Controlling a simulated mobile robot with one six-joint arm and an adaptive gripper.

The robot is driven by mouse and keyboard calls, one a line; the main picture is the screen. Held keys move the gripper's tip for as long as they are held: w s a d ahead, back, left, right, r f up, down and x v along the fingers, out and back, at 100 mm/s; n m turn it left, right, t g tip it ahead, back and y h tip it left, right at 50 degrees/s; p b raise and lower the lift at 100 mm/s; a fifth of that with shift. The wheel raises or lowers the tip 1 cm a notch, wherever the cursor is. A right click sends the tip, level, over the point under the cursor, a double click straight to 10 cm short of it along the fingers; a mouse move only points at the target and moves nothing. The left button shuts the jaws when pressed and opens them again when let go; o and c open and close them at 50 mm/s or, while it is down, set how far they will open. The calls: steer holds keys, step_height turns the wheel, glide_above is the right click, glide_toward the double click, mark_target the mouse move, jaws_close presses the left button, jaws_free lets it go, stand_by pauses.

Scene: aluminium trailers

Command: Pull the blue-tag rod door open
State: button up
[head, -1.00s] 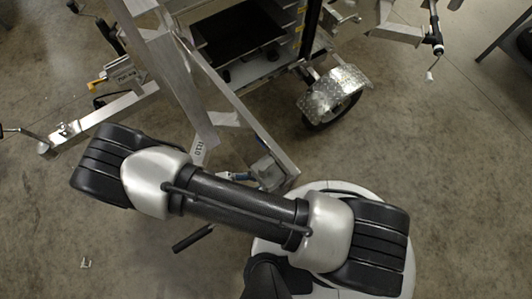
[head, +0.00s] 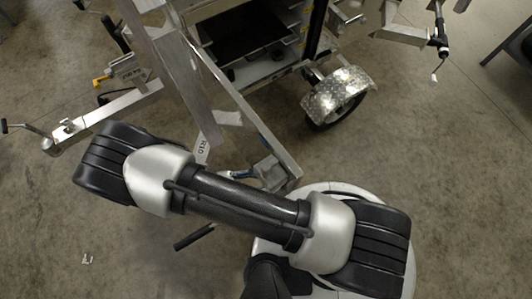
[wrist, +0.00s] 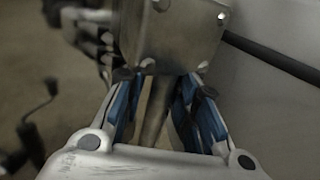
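The rod door (head: 250,122) is a silver panel seen nearly edge-on in the head view. It stands swung out from the trailer, its near end beside my base. A small blue strip shows on its near part; I cannot tell if it is the blue tag. My gripper (head: 256,175) is at the door's lower near end, partly hidden by my arm. In the wrist view its blue-padded fingers (wrist: 166,90) close around a metal rod (wrist: 154,118), under a metal block (wrist: 170,35). The image is blurred at the contact.
The trailer (head: 245,72) has an open dark compartment, a tow bar (head: 110,112) at left and a wheel under a chequered fender (head: 338,95) at right. Another trailer's metal part (head: 400,35) is at top right.

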steer(key=s+a, duration=0.2)
steer(key=a, duration=0.9)
steer(key=shift+a, duration=0.4)
steer(key=w+d+r+m+g+y, duration=0.3)
steer(key=w+d+r+m+y, duration=0.2)
steer(key=r, duration=0.4)
steer(key=w+d+r+m+g+y, duration=0.4)
steer(key=w+d+r+m+y, duration=0.15)
steer(key=r, duration=0.45)
steer(key=s+d+r+m+t+y, duration=0.4)
steer(key=d+r+m+t+y, duration=0.3)
steer(key=d, duration=0.7)
step_height(320, 180, up, 3)
steer(key=shift+s+d+f+m+t, duration=0.15)
steer(key=shift+d+m+t, duration=0.25)
steer(key=shift+m+t, duration=0.65)
